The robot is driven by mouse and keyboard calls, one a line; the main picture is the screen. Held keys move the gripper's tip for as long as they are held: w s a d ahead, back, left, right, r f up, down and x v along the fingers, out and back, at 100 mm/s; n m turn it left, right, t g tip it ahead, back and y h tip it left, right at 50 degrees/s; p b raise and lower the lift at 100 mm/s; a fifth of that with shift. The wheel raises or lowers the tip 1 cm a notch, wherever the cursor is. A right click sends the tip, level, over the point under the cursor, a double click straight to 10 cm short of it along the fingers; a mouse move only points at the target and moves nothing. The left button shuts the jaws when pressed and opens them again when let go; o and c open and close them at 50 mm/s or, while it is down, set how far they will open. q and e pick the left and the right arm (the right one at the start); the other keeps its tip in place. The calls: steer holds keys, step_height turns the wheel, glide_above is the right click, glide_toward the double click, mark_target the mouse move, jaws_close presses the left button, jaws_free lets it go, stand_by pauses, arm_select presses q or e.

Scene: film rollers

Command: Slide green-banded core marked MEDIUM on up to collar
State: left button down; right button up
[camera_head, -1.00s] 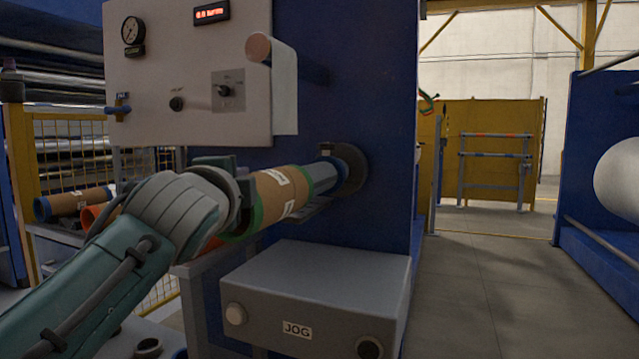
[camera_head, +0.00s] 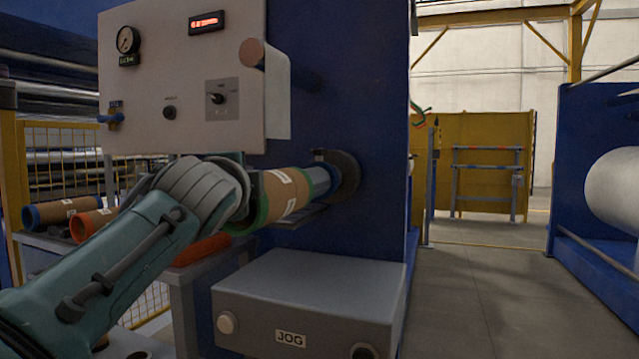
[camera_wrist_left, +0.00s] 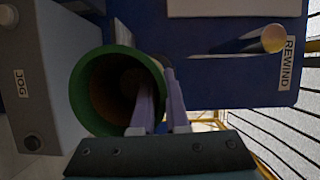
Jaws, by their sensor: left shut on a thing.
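The brown green-banded core (camera_head: 285,195) points at the blue machine, and its far end is at the blue-grey shaft (camera_head: 322,178). A short stretch of shaft shows between the core and the dark round collar (camera_head: 345,175). Any text on the core's white labels is too small to read. My left gripper is at the core's near end, its fingers hidden behind my wrist in the head view. In the left wrist view the gripper (camera_wrist_left: 160,88) is shut on the wall of the green-rimmed core (camera_wrist_left: 75,90), one finger inside the bore and one outside. My right gripper is out of view.
A blue-banded core (camera_head: 60,212) and an orange-banded core (camera_head: 92,222) lie at the left, with an orange piece (camera_head: 203,249) under my wrist. The grey JOG box (camera_head: 310,290) stands below the shaft. A panel (camera_head: 180,90) is above. The floor at right is clear.

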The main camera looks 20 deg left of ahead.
arm_select(q)
steer(key=shift+w+b, duration=0.2)
steer(key=shift+b, duration=0.1)
steer(key=c, duration=0.9)
jaws_free()
steer(key=shift+o, duration=0.3)
steer(key=shift+f, duration=0.15)
